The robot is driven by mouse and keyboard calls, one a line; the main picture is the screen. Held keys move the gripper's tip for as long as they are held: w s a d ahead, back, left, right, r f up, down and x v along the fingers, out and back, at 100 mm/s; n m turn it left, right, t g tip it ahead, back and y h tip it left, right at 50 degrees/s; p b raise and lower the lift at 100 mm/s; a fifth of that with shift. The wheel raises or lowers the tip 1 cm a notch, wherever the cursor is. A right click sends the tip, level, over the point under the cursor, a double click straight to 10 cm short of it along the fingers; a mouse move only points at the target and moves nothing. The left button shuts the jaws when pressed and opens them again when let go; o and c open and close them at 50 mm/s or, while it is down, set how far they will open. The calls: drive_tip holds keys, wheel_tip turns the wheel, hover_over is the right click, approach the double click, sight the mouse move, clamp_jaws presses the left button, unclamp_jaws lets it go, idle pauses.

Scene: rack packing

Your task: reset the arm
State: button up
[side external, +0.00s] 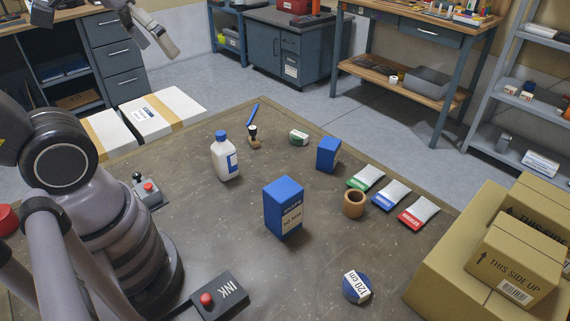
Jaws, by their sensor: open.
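My arm stands at the left edge, with its base on the brown work table (330,270). Its links run out of the picture at the left and bottom left. On the table stand a larger blue box with a cream label (284,206), a smaller blue box (328,154) and a white bottle with a blue cap (225,160). All are upright and apart from my visible arm links.
Cartons (440,275) fill the right corner. The table's front middle is clear.

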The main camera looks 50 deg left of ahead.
drive_tip(key=shift+s+a+f+m+t+y, duration=0.15)
drive_tip(key=shift+s+m+t, duration=0.1)
drive_tip(key=shift+s, duration=0.3)
drive_tip(key=shift+s+a+f+m+t+y, duration=0.15)
drive_tip(key=shift+s+m, duration=0.1)
drive_tip(key=shift+s, duration=0.3)
